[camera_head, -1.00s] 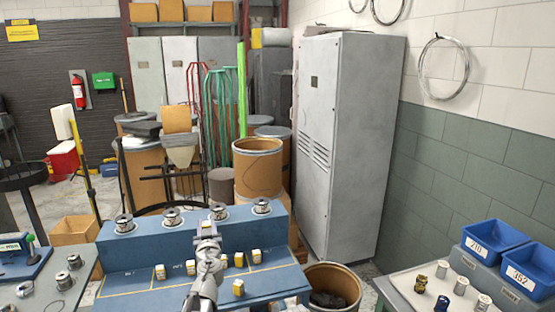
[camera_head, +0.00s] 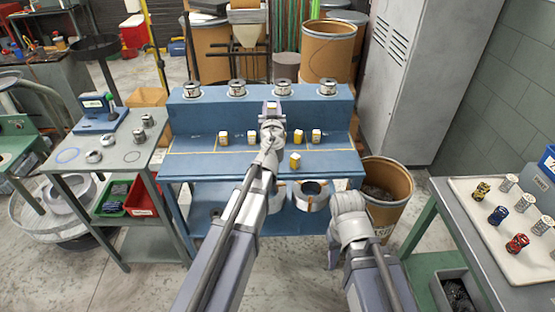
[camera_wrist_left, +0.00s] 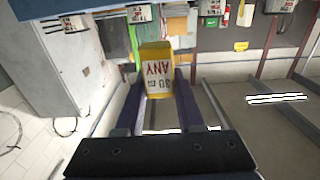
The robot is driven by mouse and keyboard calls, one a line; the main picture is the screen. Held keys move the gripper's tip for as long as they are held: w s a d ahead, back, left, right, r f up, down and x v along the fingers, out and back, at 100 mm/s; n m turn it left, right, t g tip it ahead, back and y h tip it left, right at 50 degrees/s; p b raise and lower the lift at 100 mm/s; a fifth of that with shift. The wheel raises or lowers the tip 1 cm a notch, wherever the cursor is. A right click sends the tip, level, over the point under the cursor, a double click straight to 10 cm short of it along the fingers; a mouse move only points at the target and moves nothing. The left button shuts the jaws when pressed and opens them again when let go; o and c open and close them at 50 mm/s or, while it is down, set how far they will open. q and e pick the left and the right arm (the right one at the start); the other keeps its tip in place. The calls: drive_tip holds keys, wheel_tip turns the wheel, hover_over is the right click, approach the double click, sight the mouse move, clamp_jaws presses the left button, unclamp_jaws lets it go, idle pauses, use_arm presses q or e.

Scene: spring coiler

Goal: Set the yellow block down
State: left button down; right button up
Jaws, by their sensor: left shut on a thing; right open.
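The yellow block (camera_wrist_left: 156,72) with a white face marked "ANY" is between the fingers of my left gripper (camera_wrist_left: 158,95) in the left wrist view. In the head view my left gripper (camera_head: 271,112) is shut on this block, in front of the upper step of the blue stepped bench (camera_head: 210,112); the arm hides part of the bench. Several similar yellow-and-white blocks stand on the lower step, such as one at the left (camera_head: 222,138) and one nearer the front edge (camera_head: 295,160). My right gripper (camera_head: 347,215) is open and empty, right of the bench front.
Several wire spools (camera_head: 237,88) stand on the upper step. A brown drum (camera_head: 386,188) is right of the bench. A grey table (camera_head: 125,150) stands left, and a white tray (camera_head: 500,240) with small spools lies on the right table. The lower step has free room at its front left.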

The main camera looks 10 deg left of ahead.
use_arm(q)
wheel_tip(320, 180, down, 10)
drive_tip(key=b, duration=0.8)
drive_tip(key=shift+f, duration=0.1)
wheel_tip(320, 180, down, 10)
drive_tip(key=b, duration=1)
drive_tip(key=shift+r, duration=0.25)
drive_tip(key=shift+f, duration=0.1)
drive_tip(key=shift+f+b, duration=0.15)
drive_tip(key=shift+b, duration=0.15)
drive_tip(key=c, duration=0.5)
unclamp_jaws()
